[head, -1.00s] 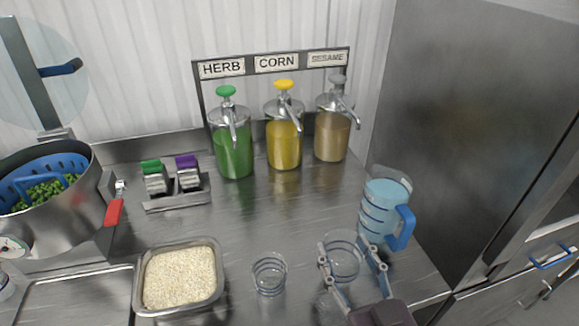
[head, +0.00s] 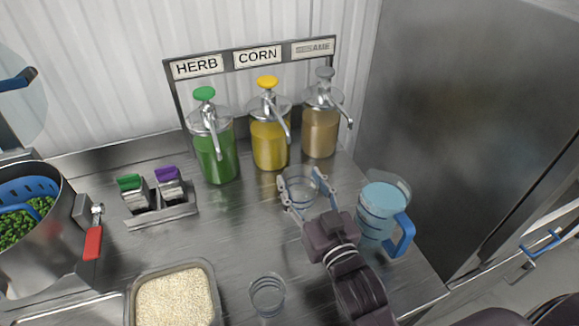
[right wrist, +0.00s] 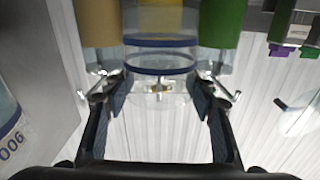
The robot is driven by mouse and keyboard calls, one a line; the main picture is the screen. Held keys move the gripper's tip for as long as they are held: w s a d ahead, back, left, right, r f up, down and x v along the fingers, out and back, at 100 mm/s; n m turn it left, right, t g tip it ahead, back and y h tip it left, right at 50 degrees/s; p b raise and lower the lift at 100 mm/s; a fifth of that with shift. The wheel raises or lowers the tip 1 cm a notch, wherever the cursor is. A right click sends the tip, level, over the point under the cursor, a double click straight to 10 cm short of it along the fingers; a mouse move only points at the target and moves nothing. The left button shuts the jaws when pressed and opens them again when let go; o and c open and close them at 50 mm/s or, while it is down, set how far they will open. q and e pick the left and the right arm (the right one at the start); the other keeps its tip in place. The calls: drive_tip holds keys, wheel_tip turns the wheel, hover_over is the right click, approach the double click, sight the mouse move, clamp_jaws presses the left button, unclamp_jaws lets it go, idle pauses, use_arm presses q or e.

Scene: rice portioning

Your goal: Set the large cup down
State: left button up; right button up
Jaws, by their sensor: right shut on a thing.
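The large cup (head: 299,187) is clear with dark blue rings, in front of the corn and sesame dispensers. It also shows between the fingers in the right wrist view (right wrist: 160,62). My right gripper (head: 304,192) is shut on it, one finger on each side. The cup looks upright; I cannot tell whether its base touches the counter. A smaller clear cup (head: 267,294) stands on the counter nearer the front. My left gripper is not in view.
Herb (head: 215,155), corn (head: 270,143) and sesame (head: 320,130) dispensers stand at the back. A blue-handled pitcher (head: 375,214) stands close right of my arm. A rice pan (head: 213,284) and pot (head: 64,235) are left. Counter left of the cup is clear.

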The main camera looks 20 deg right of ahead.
sight(294, 179)
drive_tip(key=w+p, duration=0.1)
drive_tip(key=w, duration=0.5)
drive_tip(key=shift+w+a+r, duration=0.1)
drive_tip(key=shift+w, duration=0.6)
drive_tip(key=shift+f+p, duration=0.3)
drive_tip(key=shift+f, duration=0.05)
wheel_tip(294, 179, down, 3)
drive_tip(key=shift+r, duration=0.1)
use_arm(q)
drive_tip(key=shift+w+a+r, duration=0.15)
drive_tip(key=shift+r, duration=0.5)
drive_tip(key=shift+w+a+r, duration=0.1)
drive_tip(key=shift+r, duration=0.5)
use_arm(e)
drive_tip(key=shift+f, duration=0.2)
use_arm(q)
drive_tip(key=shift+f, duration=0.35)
use_arm(e)
drive_tip(key=shift+f, duration=0.5)
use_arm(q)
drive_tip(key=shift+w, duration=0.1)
use_arm(e)
drive_tip(key=o, duration=1.1)
